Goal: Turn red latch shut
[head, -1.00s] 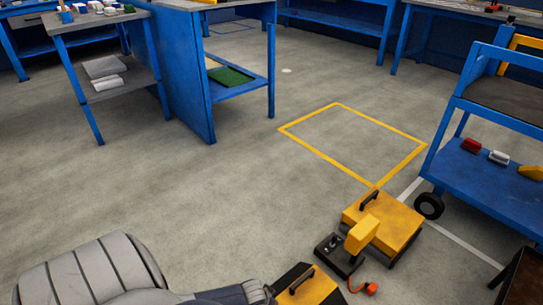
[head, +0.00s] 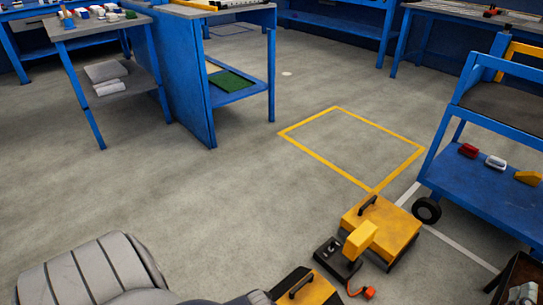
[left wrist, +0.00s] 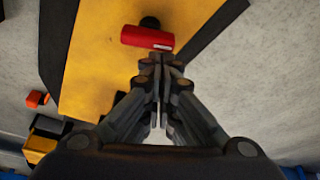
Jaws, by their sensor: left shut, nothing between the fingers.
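In the left wrist view a red latch (left wrist: 147,37) with a small pale mark lies across a yellow panel (left wrist: 95,65) with dark edges. A round black part sits just behind the latch. My left gripper (left wrist: 158,62) is shut and empty, its fingertips just short of the latch in the picture. I cannot tell whether they touch it. The latch and my left gripper do not show in the head view, where only my grey arm is at the bottom left. My right gripper is not in view.
In the head view a yellow box with a handle (head: 402,227) stands on the floor. An orange connector (head: 362,292) lies near it. A blue cart (head: 480,190) stands at the right, and a blue bench (head: 180,75) at the upper left. The middle floor is clear.

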